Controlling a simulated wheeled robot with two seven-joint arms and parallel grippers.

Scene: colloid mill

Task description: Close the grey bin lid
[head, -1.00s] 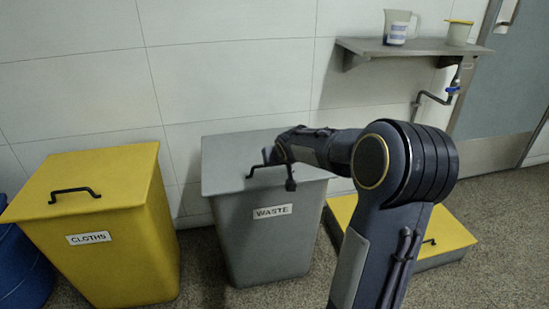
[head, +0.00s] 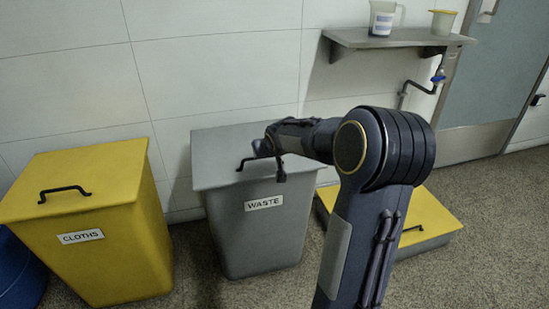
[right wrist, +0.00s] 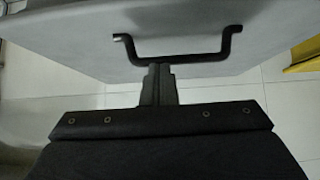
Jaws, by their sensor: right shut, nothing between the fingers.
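The grey bin (head: 258,235), labelled WASTE, stands on the floor against the wall. Its grey lid (head: 218,153) lies flat across the top, with no gap visible. A black bar handle (head: 244,164) sits on the lid, partly hidden by my right arm. My right gripper (head: 280,170) is at the lid beside the handle, shut and empty. In the right wrist view the shut fingers (right wrist: 158,82) point at the handle (right wrist: 180,61) on the grey lid (right wrist: 80,35); whether they touch it I cannot tell. My left gripper is not in view.
A yellow bin (head: 105,245) labelled CLOTHS stands left, with a blue drum (head: 18,270) beyond it. A low yellow-lidded box (head: 430,222) is on the floor at right. A wall shelf (head: 400,40) holds a jug (head: 382,20) and a small pot (head: 443,22).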

